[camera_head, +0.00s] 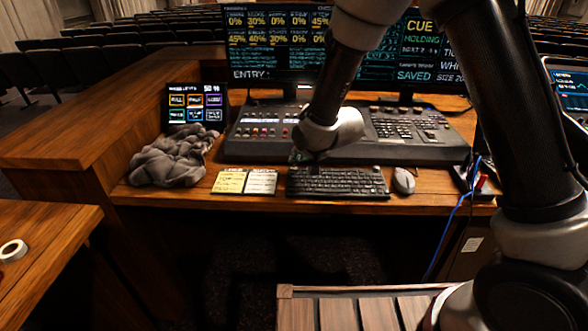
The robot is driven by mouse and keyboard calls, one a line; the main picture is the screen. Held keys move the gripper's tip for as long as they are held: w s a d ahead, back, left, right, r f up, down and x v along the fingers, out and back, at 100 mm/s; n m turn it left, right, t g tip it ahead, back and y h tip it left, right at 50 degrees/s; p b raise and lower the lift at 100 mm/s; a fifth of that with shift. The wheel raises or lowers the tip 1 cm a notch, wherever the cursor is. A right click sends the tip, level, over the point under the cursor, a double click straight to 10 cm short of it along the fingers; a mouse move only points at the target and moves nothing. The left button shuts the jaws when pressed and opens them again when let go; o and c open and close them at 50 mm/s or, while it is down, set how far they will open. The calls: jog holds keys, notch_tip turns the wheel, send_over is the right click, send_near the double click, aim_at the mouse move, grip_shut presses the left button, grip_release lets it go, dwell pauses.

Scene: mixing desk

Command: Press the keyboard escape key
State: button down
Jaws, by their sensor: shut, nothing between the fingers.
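The black keyboard (340,184) lies flat near the front edge of the wooden desk. Its upper left corner, where an escape key normally sits, is right by my gripper (297,158). My gripper is small and dark in this view, pointing down below the pale wrist joint of my arm. It is shut and holds nothing. I cannot tell whether its tip touches a key or hovers just above. The single key legends are too small to read.
A mixing console (420,145) stands close behind the keyboard, with two monitors (275,45) behind it. A mouse (403,181) lies to the right. Open notes (245,182), a crumpled grey cloth (172,158) and a small touch screen (196,104) are to the left.

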jog(key=shift+f, duration=0.4)
jog(key=shift+f, duration=0.3)
dwell(0.7)
jog(key=shift+r, duration=0.7)
jog(key=shift+r, duration=2.55)
